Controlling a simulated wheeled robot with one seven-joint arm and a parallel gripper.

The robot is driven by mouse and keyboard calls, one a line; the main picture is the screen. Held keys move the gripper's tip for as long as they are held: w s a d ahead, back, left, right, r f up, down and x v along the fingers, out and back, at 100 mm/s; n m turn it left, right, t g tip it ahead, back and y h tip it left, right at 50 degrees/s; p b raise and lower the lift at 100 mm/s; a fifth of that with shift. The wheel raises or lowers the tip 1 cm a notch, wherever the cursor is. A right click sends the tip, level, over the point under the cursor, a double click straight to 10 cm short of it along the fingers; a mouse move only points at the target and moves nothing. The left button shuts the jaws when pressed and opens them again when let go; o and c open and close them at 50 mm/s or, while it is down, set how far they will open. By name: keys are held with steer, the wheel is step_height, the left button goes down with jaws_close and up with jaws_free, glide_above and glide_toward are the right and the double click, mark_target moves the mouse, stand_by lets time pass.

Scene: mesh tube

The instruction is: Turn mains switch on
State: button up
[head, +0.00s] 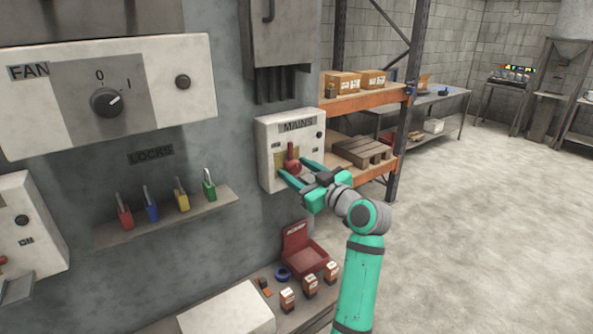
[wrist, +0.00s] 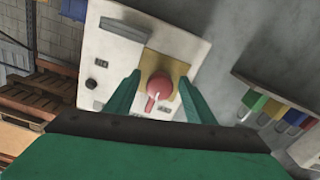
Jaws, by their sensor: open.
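The mains switch box (head: 265,137) is a pale box on the grey wall, labelled MAINS, in the middle of the head view. Its red handle (head: 292,160) sits on a yellow plate. In the wrist view the box (wrist: 110,50) appears rotated, with the red handle (wrist: 158,88) on the yellow plate (wrist: 181,70). My gripper (head: 293,170) is open in front of the box, with one teal finger on each side of the handle. The fingers also flank it in the wrist view (wrist: 156,100). I cannot tell whether either finger touches the handle.
A fan panel (head: 180,50) with a black knob is at the upper left. A ledge (head: 160,220) with several coloured padlocks is left of the mains box. Below are a red open box (head: 303,250) and small cartons on a shelf. An orange-beamed rack (head: 365,101) stands behind on the right.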

steer(key=shift+w+a, duration=0.15)
steer(key=shift+c, duration=0.3)
steer(key=c, duration=1)
